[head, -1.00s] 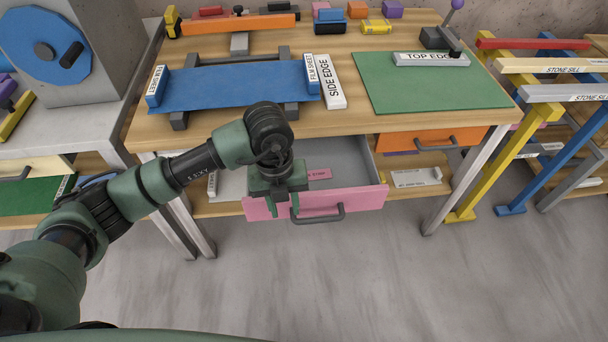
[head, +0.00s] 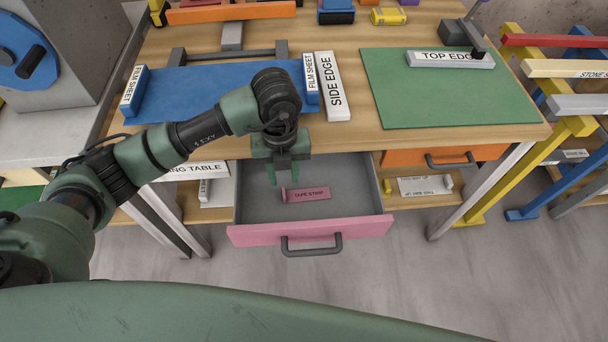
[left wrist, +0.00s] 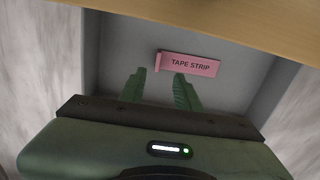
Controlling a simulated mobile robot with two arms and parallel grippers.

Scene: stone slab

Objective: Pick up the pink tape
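The pink tape, labelled "TAPE STRIP" (head: 307,194), lies flat in the open pink-fronted drawer (head: 310,232) under the wooden table. It also shows in the left wrist view (left wrist: 190,64), beyond the fingertips, with a small raised pink end at its left. My left gripper (head: 284,178) hangs over the drawer, just behind and left of the tape in the head view. Its two green fingers are apart and empty, as the left wrist view (left wrist: 163,76) also shows. The tape is not between them. My right gripper is not in view.
The wooden tabletop (head: 345,140) overhangs the back of the drawer, close to my left arm. On it lie a blue sheet (head: 205,95), a white "SIDE EDGE" bar (head: 334,88) and a green mat (head: 440,100). A closed orange drawer (head: 470,154) is at the right.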

